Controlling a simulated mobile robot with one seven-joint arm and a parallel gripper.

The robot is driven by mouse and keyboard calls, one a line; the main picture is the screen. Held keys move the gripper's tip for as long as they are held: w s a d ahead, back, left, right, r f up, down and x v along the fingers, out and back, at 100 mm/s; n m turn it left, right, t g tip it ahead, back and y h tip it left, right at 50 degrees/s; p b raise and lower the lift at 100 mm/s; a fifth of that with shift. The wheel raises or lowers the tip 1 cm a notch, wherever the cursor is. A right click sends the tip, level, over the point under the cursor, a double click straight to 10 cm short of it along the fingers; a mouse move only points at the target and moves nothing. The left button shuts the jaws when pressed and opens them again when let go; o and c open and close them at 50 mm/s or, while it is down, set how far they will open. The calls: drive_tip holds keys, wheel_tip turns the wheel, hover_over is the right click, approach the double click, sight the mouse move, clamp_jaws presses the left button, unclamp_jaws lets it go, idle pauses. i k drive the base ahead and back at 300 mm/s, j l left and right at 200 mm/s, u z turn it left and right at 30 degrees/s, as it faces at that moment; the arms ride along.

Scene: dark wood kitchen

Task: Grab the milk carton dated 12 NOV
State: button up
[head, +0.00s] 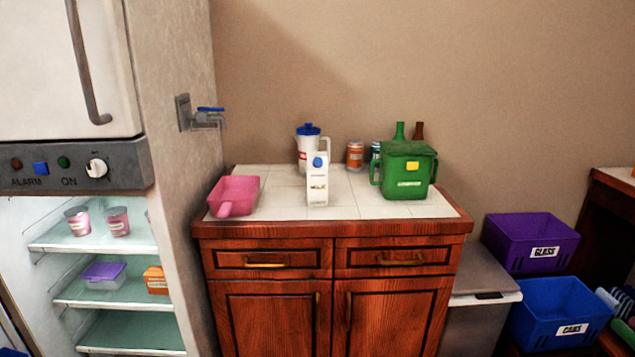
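A white milk carton (318,180) with a blue cap stands upright near the front middle of the tiled counter (276,206). Dark print shows on its front, but any date is too small to read. No other milk carton shows. My gripper is not in view.
A pink scoop (233,195) lies left of the carton. A green lidded caddy (405,175) stands to its right. A white jug (304,146), cans (355,155) and bottles stand behind. An open fridge (110,262) is at left. A purple crate (520,235) and blue crate (550,318) are at right.

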sight(316, 168)
drive_tip(key=i+j+z, duration=0.85)
drive_tip(key=j, duration=0.3)
drive_tip(key=i+j+z, duration=0.3)
drive_tip(key=j, duration=0.2)
drive_tip(key=i+j, duration=0.45)
